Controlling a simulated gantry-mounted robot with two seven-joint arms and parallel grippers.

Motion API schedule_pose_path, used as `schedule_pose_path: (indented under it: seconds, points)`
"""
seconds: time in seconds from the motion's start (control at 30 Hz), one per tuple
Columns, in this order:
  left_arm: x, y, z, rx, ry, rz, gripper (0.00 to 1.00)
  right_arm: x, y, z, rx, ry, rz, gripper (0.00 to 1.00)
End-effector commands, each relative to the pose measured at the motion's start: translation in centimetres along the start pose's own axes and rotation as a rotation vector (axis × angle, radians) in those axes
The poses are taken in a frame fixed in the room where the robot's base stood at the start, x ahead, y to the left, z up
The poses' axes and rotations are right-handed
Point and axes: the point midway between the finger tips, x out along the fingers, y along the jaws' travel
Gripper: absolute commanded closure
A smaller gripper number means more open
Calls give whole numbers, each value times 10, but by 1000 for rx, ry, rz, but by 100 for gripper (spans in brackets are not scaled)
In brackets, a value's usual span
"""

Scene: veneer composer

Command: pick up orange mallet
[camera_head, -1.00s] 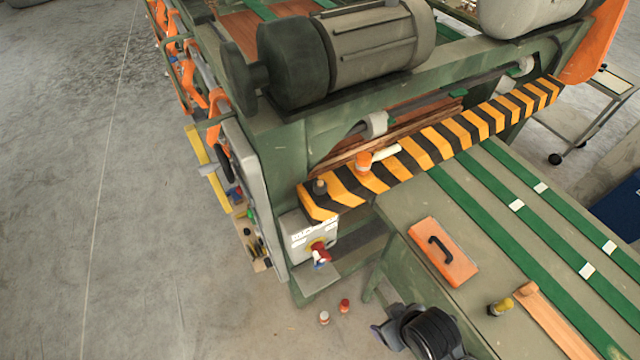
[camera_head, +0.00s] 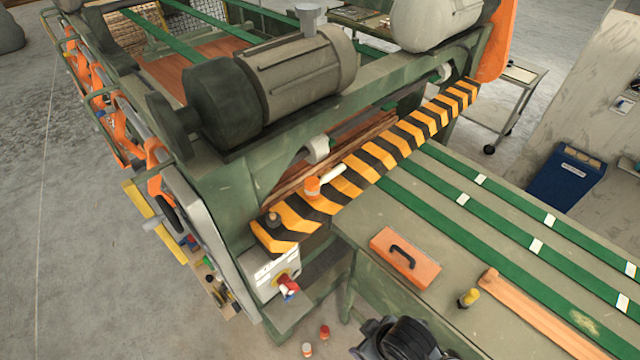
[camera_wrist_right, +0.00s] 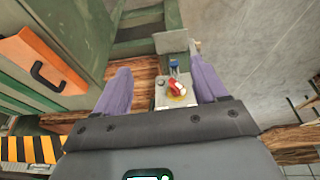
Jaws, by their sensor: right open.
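The orange mallet (camera_head: 313,187), with an orange head and pale handle, lies on the black-and-yellow striped bar (camera_head: 380,156) of the machine in the head view. I do not see it in the right wrist view. My right gripper (camera_wrist_right: 160,65) is open and empty, with purple fingers apart. The control box with a red switch (camera_wrist_right: 176,87) shows beyond and between the fingers. In the head view, a dark part of my right arm shows at the bottom edge, well below the mallet. My left gripper is not in view.
A large motor (camera_head: 290,80) stands behind the bar. Two small containers (camera_head: 316,340) stand on the floor.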

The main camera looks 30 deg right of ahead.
Motion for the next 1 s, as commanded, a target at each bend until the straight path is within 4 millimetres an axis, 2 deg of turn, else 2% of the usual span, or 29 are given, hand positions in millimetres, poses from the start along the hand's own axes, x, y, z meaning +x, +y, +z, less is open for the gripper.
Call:
schedule_pose_path:
  seconds: [0.2,0.37,0.73,0.87,0.97,1.0]
  points:
    - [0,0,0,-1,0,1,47,0,0,0,0,0,0,28]
    - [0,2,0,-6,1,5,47,0,0,0,0,0,0,50]
    - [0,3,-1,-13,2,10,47,0,0,-1,-31,4,0,50]
    - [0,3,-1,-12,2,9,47,0,0,-10,-168,48,4,50]
    - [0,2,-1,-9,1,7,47,-2,-5,-28,-400,144,22,50]
    - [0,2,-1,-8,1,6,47,-2,-10,-37,-525,196,35,50]
